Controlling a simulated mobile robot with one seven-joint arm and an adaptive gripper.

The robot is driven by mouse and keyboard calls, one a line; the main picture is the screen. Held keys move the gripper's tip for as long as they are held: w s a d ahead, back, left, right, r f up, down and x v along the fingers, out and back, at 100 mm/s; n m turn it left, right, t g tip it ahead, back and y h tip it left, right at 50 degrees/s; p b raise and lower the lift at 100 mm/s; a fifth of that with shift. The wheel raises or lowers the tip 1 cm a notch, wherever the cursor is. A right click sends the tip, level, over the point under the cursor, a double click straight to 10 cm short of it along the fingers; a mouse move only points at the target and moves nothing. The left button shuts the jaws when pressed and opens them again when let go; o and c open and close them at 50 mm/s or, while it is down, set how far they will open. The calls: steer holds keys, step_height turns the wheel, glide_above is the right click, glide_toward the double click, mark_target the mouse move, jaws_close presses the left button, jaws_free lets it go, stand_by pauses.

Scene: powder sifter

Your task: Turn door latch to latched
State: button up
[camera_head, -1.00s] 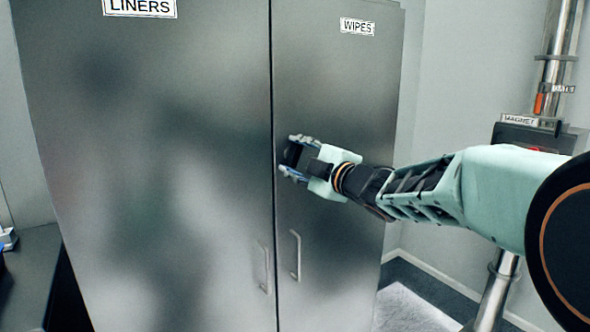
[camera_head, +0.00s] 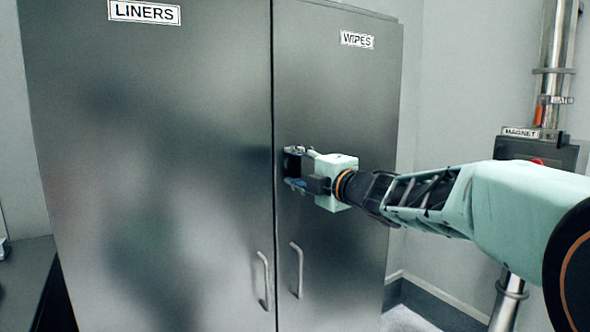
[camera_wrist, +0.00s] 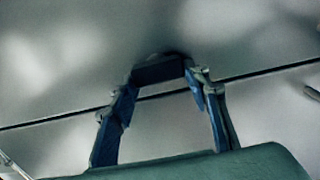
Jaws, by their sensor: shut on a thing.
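The tall grey two-door cabinet (camera_head: 160,170) stands ahead with both doors flush, the left labelled LINERS and the right labelled WIPES. My gripper (camera_head: 291,167) reaches in from the right, at the right door (camera_head: 335,120) just beside the centre seam. A dark block, seemingly the door latch (camera_head: 292,163), sits at the fingertips. In the wrist view, the blue fingers of my gripper (camera_wrist: 162,80) close on both sides of the dark latch (camera_wrist: 158,72) near the seam. The fingers partly hide the latch, and I cannot read its exact angle.
Two bar handles, left (camera_head: 264,281) and right (camera_head: 297,270), hang below my gripper beside the seam. A dark counter (camera_head: 30,275) stands at the left. A dark box labelled MAGNET (camera_head: 540,150) and a metal pipe (camera_head: 555,50) are at the right.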

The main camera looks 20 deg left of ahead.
steer(key=o, duration=1.2)
steer(key=shift+c, duration=0.2)
steer(key=v, duration=1.2)
